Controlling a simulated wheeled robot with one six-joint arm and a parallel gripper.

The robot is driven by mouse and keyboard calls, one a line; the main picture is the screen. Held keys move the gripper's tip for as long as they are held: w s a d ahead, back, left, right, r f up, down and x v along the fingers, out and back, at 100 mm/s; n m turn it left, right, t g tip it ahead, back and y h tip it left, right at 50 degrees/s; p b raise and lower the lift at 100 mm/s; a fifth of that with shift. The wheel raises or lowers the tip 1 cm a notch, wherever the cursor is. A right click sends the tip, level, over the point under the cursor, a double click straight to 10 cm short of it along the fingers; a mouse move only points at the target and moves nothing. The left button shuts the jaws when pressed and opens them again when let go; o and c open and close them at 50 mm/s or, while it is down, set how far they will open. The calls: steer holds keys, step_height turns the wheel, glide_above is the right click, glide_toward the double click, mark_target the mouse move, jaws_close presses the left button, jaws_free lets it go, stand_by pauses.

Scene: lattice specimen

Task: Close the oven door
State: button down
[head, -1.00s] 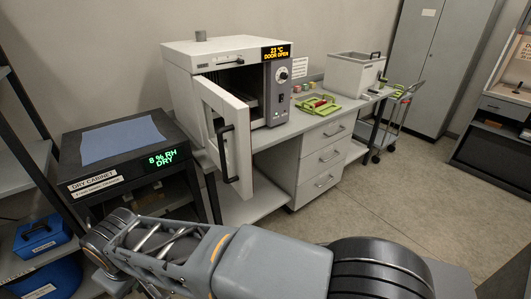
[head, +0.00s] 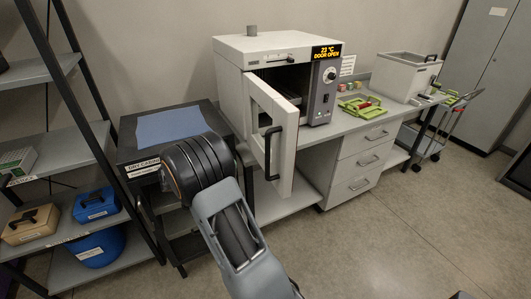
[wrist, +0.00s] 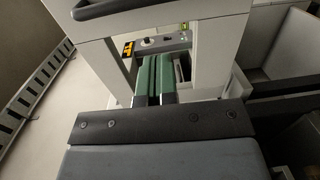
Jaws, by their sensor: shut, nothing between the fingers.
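The white oven (head: 275,46) stands on the bench, its display (head: 326,52) reading "DOOR OPEN". Its door (head: 270,130) is wide open and swung out toward me, with a dark vertical handle (head: 270,152) on its face. In the wrist view my gripper (wrist: 156,78) is shut, its two green fingers side by side with nothing between them. White panels and a dark handle-like bar (wrist: 110,8) lie beyond it there. I cannot tell whether the fingers touch anything. In the head view my arm hides the gripper.
The dry cabinet (head: 130,155) with a blue cloth (head: 168,128) stands left of the oven, partly behind my arm. A shelf rack (head: 75,140) is at far left. Green items (head: 362,106) and a grey bath (head: 400,80) sit on the bench to the right.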

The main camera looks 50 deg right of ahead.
mark_target(275, 152)
steer(key=shift+h, duration=0.3)
steer(key=p+x, duration=0.4)
steer(key=x, duration=0.8)
steer(key=shift+w+d+r, duration=0.1)
steer(key=shift+d+r, duration=0.05)
steer(key=shift+d, duration=0.15)
steer(key=shift+p+x, duration=0.3)
steer(key=shift+x, duration=0.5)
steer(key=shift+d, duration=0.1)
